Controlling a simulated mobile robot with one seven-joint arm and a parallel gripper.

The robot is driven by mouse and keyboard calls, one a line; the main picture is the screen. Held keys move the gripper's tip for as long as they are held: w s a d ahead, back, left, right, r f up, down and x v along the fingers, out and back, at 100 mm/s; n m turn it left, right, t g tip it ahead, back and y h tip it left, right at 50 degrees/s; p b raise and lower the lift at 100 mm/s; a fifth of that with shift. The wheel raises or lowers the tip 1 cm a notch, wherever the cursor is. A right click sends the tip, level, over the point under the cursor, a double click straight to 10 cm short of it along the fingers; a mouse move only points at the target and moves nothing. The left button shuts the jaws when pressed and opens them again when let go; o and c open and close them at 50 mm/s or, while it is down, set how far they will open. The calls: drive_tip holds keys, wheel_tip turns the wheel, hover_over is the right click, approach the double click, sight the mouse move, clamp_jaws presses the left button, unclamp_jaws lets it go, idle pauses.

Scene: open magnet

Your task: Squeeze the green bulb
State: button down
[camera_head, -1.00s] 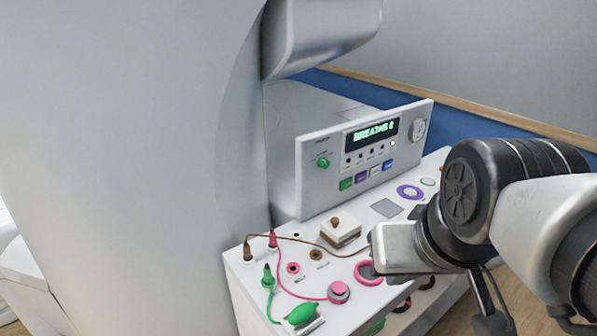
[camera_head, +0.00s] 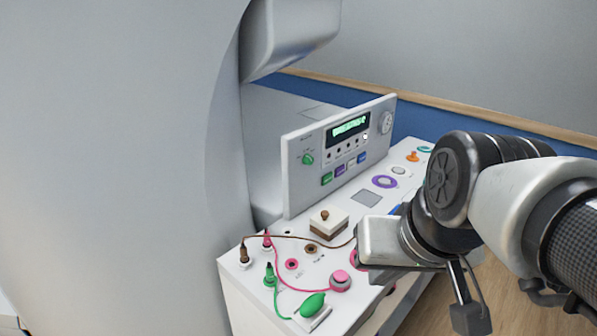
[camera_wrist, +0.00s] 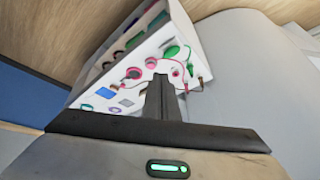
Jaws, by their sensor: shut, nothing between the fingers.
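The green bulb (camera_head: 312,305) lies at the near front edge of the white console top (camera_head: 300,262), with a green lead running to a green plug (camera_head: 269,272). It also shows in the wrist view (camera_wrist: 171,51), beyond the fingers and to the right. My gripper (camera_wrist: 160,82) has its dark fingers together with nothing between them. It is apart from the bulb. In the head view my wrist and arm stand at the right over the console, and the fingertips cannot be made out there.
A pink button (camera_head: 340,281) with a pink lead sits beside the bulb. An upright control panel (camera_head: 340,150) with a lit display rises at the back. The large grey machine wall (camera_head: 120,150) fills the left.

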drive_tip(key=w+a+f+m+y+b, duration=0.2)
drive_tip(key=w+a+f+m+y, duration=0.1)
drive_tip(key=w+f+m, duration=0.4)
drive_tip(key=w+a+f+m+y+b, duration=0.3)
drive_tip(key=w+f+m, duration=0.5)
drive_tip(key=w+f, duration=0.4)
drive_tip(key=shift+a+f+y+b, duration=0.3)
drive_tip(key=shift+f+y, duration=0.05)
drive_tip(key=shift+y, duration=0.15)
drive_tip(key=b, duration=0.6)
hover_over(317, 303)
wheel_tip(317, 303, down, 8)
drive_tip(key=shift+r, duration=0.1)
drive_tip(key=shift+f+b, duration=0.5)
drive_tip(key=shift+b, duration=0.3)
drive_tip(key=shift+f+b, duration=0.45)
drive_tip(key=shift+b, duration=0.15)
